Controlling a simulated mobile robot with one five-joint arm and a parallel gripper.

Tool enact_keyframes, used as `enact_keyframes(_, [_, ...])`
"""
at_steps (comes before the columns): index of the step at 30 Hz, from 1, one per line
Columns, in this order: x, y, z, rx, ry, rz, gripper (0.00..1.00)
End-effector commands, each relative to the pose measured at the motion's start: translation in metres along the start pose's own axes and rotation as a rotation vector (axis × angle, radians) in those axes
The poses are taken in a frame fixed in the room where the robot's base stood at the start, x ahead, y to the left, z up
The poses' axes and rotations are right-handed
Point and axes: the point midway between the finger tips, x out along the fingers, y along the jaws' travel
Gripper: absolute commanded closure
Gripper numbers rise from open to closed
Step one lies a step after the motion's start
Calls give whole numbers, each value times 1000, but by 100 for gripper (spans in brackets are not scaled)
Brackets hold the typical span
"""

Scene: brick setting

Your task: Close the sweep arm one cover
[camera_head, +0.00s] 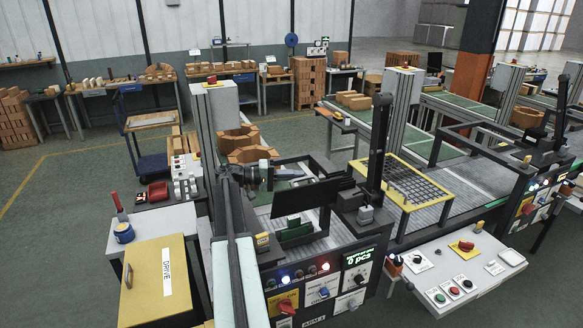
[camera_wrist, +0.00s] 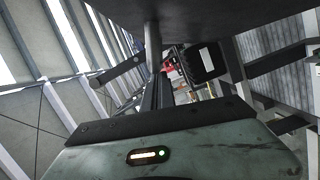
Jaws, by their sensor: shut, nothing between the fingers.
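A dark flat panel (camera_head: 305,200), which looks like the sweep arm one cover, stands tilted over the machine with the "ARM 1" front panel (camera_head: 318,290). Its hinge and exact angle are hard to make out. My gripper (camera_head: 292,178) is at the end of my arm, close behind the panel's upper left edge; I cannot tell whether they touch. In the wrist view, my shut, empty fingers (camera_wrist: 157,92) point away beyond the grey-green housing. A large dark surface (camera_wrist: 225,15) with a grey rod fills the top of that view.
A black post (camera_head: 379,150) rises just right of the panel. A yellow-framed grid (camera_head: 405,185) stands further right. A grey column (camera_head: 212,120) is behind my arm. A yellow box marked "DRIVE" (camera_head: 150,285) is at lower left. Open floor lies at the far left.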

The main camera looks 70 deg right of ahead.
Motion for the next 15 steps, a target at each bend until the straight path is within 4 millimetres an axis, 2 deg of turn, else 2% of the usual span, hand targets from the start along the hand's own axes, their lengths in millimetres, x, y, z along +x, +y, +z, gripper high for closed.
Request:
enact_keyframes(1, [3, 7, 10, 42, -2, -11, 100])
enact_keyframes(6, [10, 11, 34, 198, -3, -51, 100])
enact_keyframes(15, [21, 8, 74, 462, -3, -121, 100])
